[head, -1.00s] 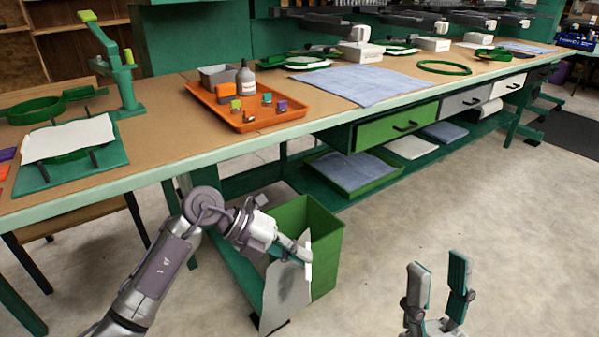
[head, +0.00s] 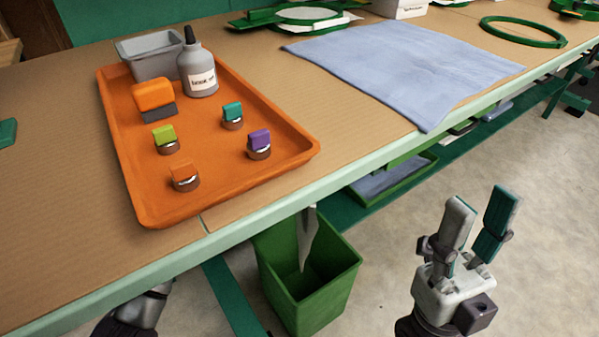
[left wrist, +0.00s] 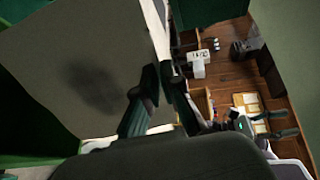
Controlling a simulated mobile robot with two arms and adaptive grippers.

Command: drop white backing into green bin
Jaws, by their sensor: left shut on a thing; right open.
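The green bin (head: 338,290) stands on the floor below the bench edge, with its open top showing in the head view. The white backing (head: 307,238) hangs over the bin's opening, its lower end seeming to dip inside; its upper part is hidden by the bench. In the left wrist view the backing (left wrist: 85,65) is a large pale sheet with a dark smudge or shadow. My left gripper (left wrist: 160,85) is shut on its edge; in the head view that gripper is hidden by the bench. My right gripper (head: 482,205) is open and empty, right of the bin.
The bench's pale green edge (head: 250,230) overhangs part of the bin. On the bench are an orange tray (head: 215,185) with a bottle (head: 198,75) and small colored blocks, a blue cloth (head: 405,70) and a green hoop (head: 522,32). Floor to the right is clear.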

